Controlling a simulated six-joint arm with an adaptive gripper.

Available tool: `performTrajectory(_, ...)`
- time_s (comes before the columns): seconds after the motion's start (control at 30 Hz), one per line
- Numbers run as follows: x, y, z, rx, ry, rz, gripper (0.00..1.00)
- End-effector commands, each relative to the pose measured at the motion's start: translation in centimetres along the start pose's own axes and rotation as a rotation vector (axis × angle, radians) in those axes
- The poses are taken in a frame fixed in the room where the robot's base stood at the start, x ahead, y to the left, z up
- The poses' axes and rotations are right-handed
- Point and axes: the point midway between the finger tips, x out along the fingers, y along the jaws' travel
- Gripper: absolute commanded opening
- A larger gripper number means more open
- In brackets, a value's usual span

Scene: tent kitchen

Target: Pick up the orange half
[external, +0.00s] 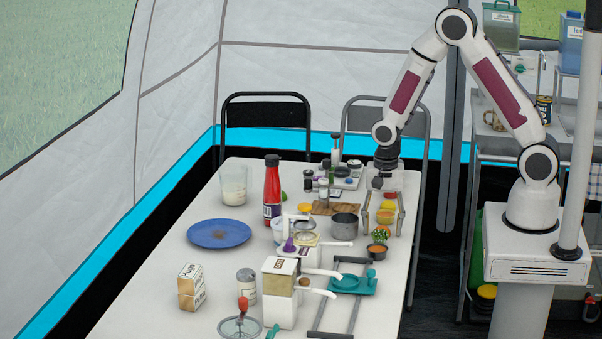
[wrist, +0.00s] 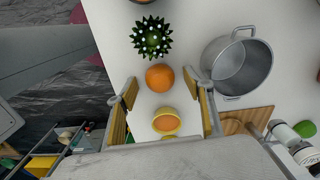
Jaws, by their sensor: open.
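A round piece with an orange face and a yellow rim, which looks like the orange half (wrist: 166,121), lies on the white table between my fingers in the wrist view. It also shows as a yellow shape in the external view (external: 389,205). A round orange (wrist: 160,77) sits just beyond it, level with my fingertips; it shows in the external view too (external: 385,217). My gripper (wrist: 161,87) is open and points down, with one finger on each side and gaps to both fruits. In the external view, my gripper (external: 384,221) hangs at the table's right side.
A grey metal pot (wrist: 237,67) stands close beside my right finger in the wrist view. A spiky green plant (wrist: 151,38) is beyond the orange. A wooden board (wrist: 255,118) lies near the pot. The table's edge is close on the left in the wrist view.

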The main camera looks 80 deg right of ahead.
Motion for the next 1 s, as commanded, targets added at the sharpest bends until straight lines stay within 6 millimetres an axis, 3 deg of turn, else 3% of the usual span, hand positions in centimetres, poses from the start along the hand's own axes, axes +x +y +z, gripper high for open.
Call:
performTrajectory(0.3, -0.02, 0.01, 0.0, 0.0, 0.0, 0.0, 0.52)
performTrajectory(0.33, -0.02, 0.0, 0.0, 0.0, 0.0, 0.0, 0.49)
performTrajectory(0.47, -0.02, 0.0, 0.0, 0.0, 0.0, 0.0, 0.15)
performTrajectory(0.5, -0.02, 0.01, 0.0, 0.0, 0.0, 0.0, 0.14)
performTrajectory(1.0, -0.49, -0.04, -0.01, 0.0, 0.0, -0.001, 0.14)
